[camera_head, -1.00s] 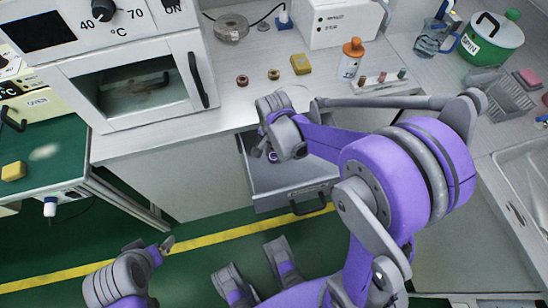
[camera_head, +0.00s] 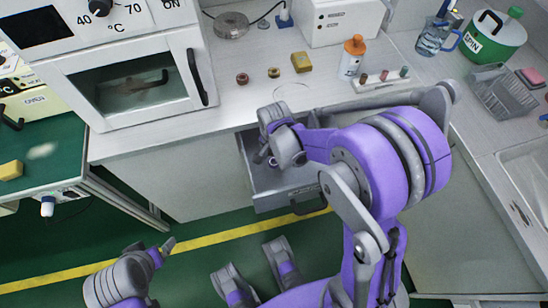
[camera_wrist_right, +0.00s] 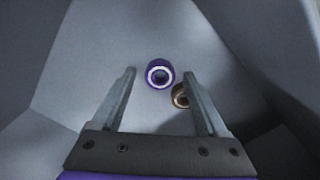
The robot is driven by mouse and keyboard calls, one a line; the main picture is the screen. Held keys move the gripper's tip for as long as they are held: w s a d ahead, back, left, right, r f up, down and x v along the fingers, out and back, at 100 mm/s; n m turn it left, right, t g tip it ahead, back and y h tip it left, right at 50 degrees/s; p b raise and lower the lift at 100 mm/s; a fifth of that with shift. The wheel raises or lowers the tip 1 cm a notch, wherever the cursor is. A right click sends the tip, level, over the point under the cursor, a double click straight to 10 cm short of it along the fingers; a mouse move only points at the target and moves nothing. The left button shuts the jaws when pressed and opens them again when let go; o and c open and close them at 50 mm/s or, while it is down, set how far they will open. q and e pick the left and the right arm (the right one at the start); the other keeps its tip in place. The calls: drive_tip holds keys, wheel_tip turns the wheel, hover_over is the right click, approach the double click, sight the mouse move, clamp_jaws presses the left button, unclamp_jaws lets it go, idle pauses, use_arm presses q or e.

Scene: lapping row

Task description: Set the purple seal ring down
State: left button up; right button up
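The purple seal ring (camera_wrist_right: 160,75) lies in the drawer, seen in the right wrist view between and just beyond my right fingertips, with a gap on both sides. My right gripper (camera_wrist_right: 159,72) is open and points down into the open drawer (camera_head: 283,179). In the head view the right gripper (camera_head: 268,158) is over the drawer's left part and mostly hides what lies below it. A brown ring (camera_wrist_right: 180,96) lies beside the purple one, partly hidden by the right-hand finger. My left gripper (camera_head: 165,247) is low over the floor at lower left; its opening is unclear.
The worktop above the drawer holds two small rings (camera_head: 243,78) (camera_head: 274,72), a yellow block (camera_head: 301,62), an orange-capped bottle (camera_head: 352,57) and a rack (camera_head: 382,80) with small parts. An oven (camera_head: 130,75) stands left. The drawer walls stand close around my right gripper.

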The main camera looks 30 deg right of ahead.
sight(274, 164)
drive_tip(key=shift+r, duration=0.2)
wheel_tip(274, 164, up, 11)
drive_tip(key=p, duration=0.3)
drive_tip(key=s+a+r+n+t, duration=0.1)
drive_tip(key=s+r+n+t, duration=0.1)
drive_tip(key=s+n, duration=0.4)
drive_tip(key=s+a+r+n+t, duration=0.1)
drive_tip(key=s+a+n+t, duration=0.1)
drive_tip(key=s+n, duration=0.4)
drive_tip(key=shift+s+a+r+n+t, duration=0.25)
drive_tip(key=shift+s+r+n+t, duration=0.15)
drive_tip(key=shift+n, duration=0.2)
